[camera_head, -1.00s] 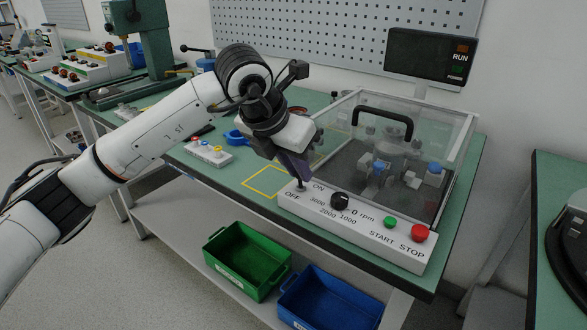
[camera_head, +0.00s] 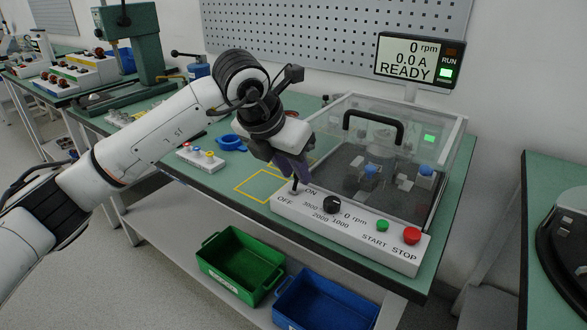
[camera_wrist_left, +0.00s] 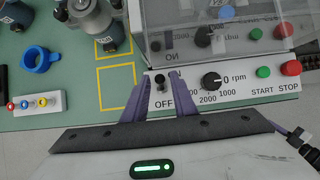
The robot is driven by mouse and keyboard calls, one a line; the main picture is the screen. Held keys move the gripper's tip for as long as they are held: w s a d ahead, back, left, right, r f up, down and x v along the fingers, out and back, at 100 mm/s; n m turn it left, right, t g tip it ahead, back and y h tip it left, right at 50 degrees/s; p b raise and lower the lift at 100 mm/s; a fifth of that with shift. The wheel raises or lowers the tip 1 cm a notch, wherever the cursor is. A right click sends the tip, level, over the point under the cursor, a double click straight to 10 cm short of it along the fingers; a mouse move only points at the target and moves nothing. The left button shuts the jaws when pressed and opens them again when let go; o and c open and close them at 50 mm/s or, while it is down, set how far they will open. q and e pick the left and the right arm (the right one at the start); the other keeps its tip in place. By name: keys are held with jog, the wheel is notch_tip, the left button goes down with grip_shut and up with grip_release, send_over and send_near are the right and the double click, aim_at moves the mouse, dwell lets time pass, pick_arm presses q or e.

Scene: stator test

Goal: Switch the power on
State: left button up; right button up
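The white control panel (camera_head: 350,229) at the front of the test box carries the power switch (camera_head: 295,187), between the OFF and ON labels. The display (camera_head: 420,59) is lit and reads 0 rpm, 0.0 A, READY, with a green lamp. My left gripper (camera_head: 295,176) points down at the switch. In the left wrist view its two purple fingers (camera_wrist_left: 160,78) stand apart, one on each side of the dark switch lever (camera_wrist_left: 160,80). I see a gap around the lever there. The lever's exact tilt is hard to tell. My right gripper is out of view.
The speed knob (camera_head: 332,204), green START button (camera_head: 382,225) and red STOP button (camera_head: 411,235) sit right of the switch. The clear cover (camera_head: 440,150) with a black handle (camera_head: 373,124) is closed behind. Green (camera_head: 240,264) and blue (camera_head: 325,302) bins are below.

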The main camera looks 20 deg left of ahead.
pick_arm(q)
jog(key=p+v, duration=0.2)
jog(key=v, duration=0.4)
dwell(0.3)
